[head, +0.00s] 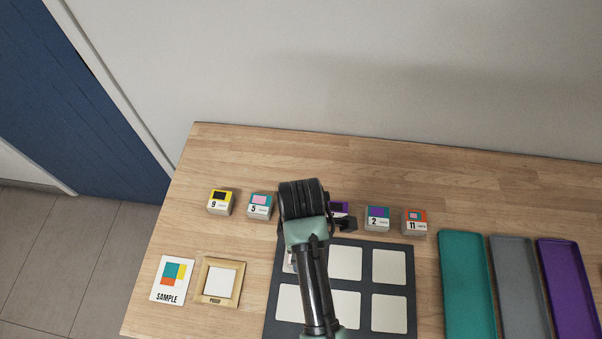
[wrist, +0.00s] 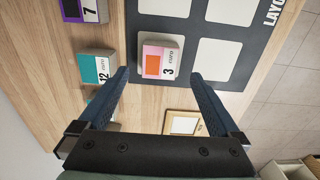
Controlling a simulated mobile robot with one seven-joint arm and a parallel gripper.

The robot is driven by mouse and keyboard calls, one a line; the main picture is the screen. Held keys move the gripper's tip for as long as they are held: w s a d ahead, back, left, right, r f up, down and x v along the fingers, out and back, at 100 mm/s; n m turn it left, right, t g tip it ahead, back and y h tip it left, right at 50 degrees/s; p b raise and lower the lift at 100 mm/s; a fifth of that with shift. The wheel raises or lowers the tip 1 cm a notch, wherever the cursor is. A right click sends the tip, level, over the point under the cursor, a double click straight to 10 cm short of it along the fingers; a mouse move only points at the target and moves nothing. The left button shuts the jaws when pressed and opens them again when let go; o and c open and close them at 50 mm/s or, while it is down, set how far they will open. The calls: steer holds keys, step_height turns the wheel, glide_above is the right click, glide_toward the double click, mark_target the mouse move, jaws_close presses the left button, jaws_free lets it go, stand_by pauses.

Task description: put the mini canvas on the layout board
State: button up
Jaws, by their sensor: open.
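The mini canvas appears to be the small block marked 3 (wrist: 161,60), with a pink top and an orange rectangle. In the wrist view it is at a pale cell of the dark layout board (wrist: 206,33), with a pale edge showing around it. My gripper (wrist: 159,73) is open, one finger on each side of the block, with gaps to both. In the head view my arm covers the gripper and most of that part of the layout board (head: 359,288). Whether the block rests fully on the cell is hard to tell.
Several numbered blocks stand in a row behind the board, including 5 (head: 260,206), 2 (head: 377,219) and 11 (head: 414,222). A teal block marked 12 (wrist: 96,66) is near my left finger. A wooden frame (head: 221,283) and sample card (head: 172,280) lie left; trays (head: 466,285) stand right.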

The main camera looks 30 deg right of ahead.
steer(key=w+r+m+t+h, duration=0.1)
steer(key=w+r+m+t, duration=0.1)
steer(key=w+r+t, duration=0.55)
steer(key=w+r+m+t+h, duration=0.1)
steer(key=w+r+t, duration=0.1)
steer(key=w+r, duration=0.95)
steer(key=a+r+m+t, duration=0.1)
steer(key=a+r+t, duration=0.15)
steer(key=r, duration=0.75)
steer(key=a+r+m+t, duration=0.1)
steer(key=r+m+t, duration=0.15)
steer(key=r, duration=0.75)
steer(key=s+a+r+m+t, duration=0.1)
steer(key=s+r+t, duration=0.3)
steer(key=r, duration=0.6)
steer(key=s+a+r+m+t+y, duration=0.1)
steer(key=s+a+r+t, duration=0.3)
steer(key=r, duration=0.6)
steer(key=s+a+r+m+t+y, duration=0.1)
steer(key=s+r+t, duration=0.4)
steer(key=r, duration=0.5)
steer(key=shift+s+a+m, duration=0.25)
steer(key=shift+a+m, duration=0.5)
steer(key=shift+m, duration=0.1)
